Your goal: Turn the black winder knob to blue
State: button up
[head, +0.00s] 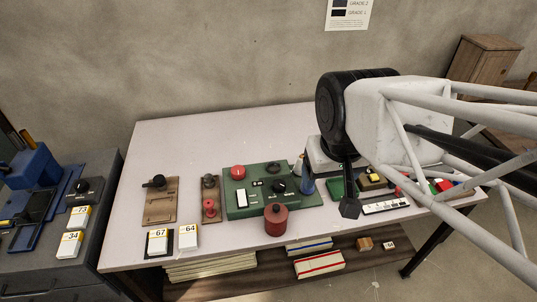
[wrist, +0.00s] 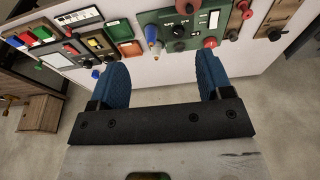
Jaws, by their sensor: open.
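Several black knobs show in the head view, and I cannot read which is the winder. One black knob (head: 279,186) sits on the green control box (head: 237,209) at the table's middle. Another black knob (head: 158,181) is on a brown plate at the left of the table. A third black knob (head: 82,186) is on the dark cabinet. In the wrist view, the green box (wrist: 204,41) lies beyond my gripper (wrist: 163,72), with a black knob (wrist: 179,31) on it. My gripper's two blue fingers are wide apart, with nothing between them.
A red cylinder (head: 276,219) stands at the green box's front edge. A blue-topped upright piece (head: 308,187) is at its right. Number cards (head: 188,236) lie near the table's front edge. The table's back left (head: 190,138) is clear. My arm covers part of the right side.

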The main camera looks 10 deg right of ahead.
jog(key=w, duration=0.1)
jog(key=n+g, duration=0.3)
jog(key=n, duration=0.4)
send_over(280, 184)
jog(key=f, duration=2.1)
jog(key=shift+s+f, duration=0.25)
jog(key=shift+f, duration=0.15)
jog(key=shift+w+f, duration=0.25)
jog(key=shift+f, duration=0.15)
jog(key=shift+f, duration=0.15)
jog(key=shift+f, duration=3.75)
